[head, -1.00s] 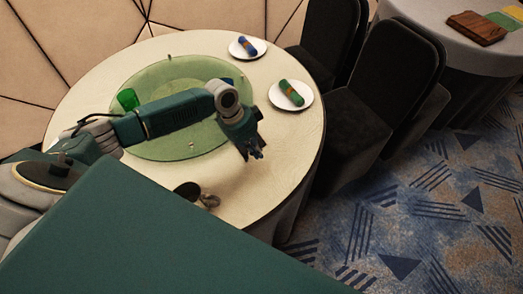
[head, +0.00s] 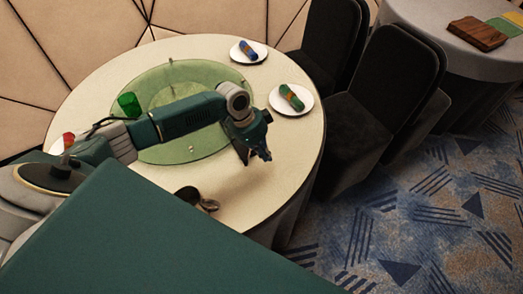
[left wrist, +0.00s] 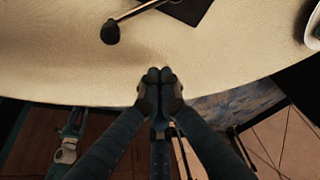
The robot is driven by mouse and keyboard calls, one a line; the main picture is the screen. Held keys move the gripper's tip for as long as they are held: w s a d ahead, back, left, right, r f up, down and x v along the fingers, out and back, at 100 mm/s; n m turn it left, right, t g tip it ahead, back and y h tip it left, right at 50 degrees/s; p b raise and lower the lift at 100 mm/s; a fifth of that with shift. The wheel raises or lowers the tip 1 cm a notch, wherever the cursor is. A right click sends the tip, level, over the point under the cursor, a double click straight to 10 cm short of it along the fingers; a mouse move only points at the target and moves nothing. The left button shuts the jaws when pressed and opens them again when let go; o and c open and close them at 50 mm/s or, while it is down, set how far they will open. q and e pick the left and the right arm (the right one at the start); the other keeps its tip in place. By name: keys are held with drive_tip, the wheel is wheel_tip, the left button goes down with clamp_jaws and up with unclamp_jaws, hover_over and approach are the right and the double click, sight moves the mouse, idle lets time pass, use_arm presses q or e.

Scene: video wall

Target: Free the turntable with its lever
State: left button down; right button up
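The turntable is a round, clear green disc (head: 160,82) on the cream round table (head: 85,85); my left arm crosses over it and hides part. In the left wrist view a dark lever rod with a round knob (left wrist: 110,33) runs to a dark square plate (left wrist: 188,8) on the table. I cannot make out the lever in the head view. My left gripper (head: 256,155) is over the table's near right part, right of the disc. In the left wrist view its fingertips (left wrist: 160,78) meet with nothing between them, apart from the lever. My right gripper does not show clearly.
A green cup (head: 129,104) and a red item (head: 68,140) stand at left. White plates hold a blue roll (head: 248,49) and a green roll (head: 291,96). Dark chairs (head: 378,115) stand at right. An unclear dark object (head: 188,195) shows near the table's front edge.

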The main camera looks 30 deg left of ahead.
use_arm(q)
drive_tip(key=shift+w+d+r, duration=0.25)
drive_tip(key=shift+d+r, duration=0.15)
drive_tip(key=shift+d, duration=0.3)
drive_tip(key=w+b+v, duration=0.1)
drive_tip(key=b+v, duration=0.1)
drive_tip(key=v, duration=0.7)
drive_tip(key=shift+s, duration=0.2)
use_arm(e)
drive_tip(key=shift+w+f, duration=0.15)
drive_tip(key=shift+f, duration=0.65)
use_arm(q)
drive_tip(key=shift+a+r, duration=0.1)
drive_tip(key=shift+a, duration=0.05)
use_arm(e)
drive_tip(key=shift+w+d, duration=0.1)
